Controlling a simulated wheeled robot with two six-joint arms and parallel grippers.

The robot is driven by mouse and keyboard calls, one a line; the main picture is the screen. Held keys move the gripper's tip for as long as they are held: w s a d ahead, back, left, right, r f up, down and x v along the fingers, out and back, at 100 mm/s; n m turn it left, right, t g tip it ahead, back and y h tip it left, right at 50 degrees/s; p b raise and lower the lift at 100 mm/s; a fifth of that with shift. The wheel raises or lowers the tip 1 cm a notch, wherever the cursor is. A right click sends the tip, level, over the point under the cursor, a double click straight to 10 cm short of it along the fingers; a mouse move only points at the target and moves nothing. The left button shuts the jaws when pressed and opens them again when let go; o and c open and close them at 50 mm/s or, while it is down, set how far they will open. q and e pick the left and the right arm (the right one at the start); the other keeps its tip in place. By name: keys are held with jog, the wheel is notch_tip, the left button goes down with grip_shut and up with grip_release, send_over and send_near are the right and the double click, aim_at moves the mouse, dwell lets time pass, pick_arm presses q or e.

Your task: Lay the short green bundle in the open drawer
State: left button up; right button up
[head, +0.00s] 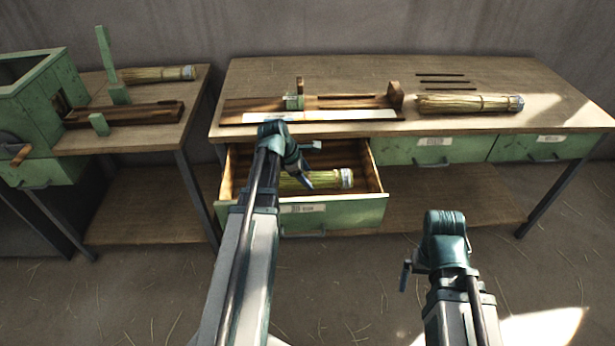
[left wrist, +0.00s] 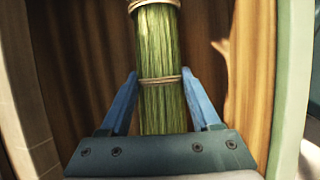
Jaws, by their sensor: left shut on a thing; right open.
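The short green bundle (head: 325,179) lies lengthwise inside the open drawer (head: 345,214), low between its walls, with its pale banded end to the right. My left gripper (head: 303,165) reaches into the drawer from above and is shut on the bundle, hiding part of it. In the left wrist view, the green bundle (left wrist: 158,55) with tan ties sits between the blue fingers of the left gripper (left wrist: 158,80), above the drawer's wooden floor. Whether it touches the floor is unclear. My right gripper (head: 436,250) is open and empty, in front of the bench.
A longer straw bundle (head: 465,103) lies on the bench top (head: 540,75), right of a wooden jig (head: 310,105). Two shut drawers (head: 433,150) are to the right. Another bundle (head: 155,74) lies on the left bench near a green machine (head: 40,105).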

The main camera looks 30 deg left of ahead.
pick_arm(q)
jog(key=shift+f+b, duration=1.85)
jog(key=shift+f, duration=0.45)
jog(key=o, duration=1.5)
jog(key=shift+c, duration=0.2)
jog(key=shift+r, duration=0.1)
jog(key=p+v, duration=1.1)
jog(key=shift+r, duration=0.45)
jog(key=shift+p+v, duration=0.75)
jog(key=shift+v, duration=0.25)
jog(key=shift+f, duration=0.15)
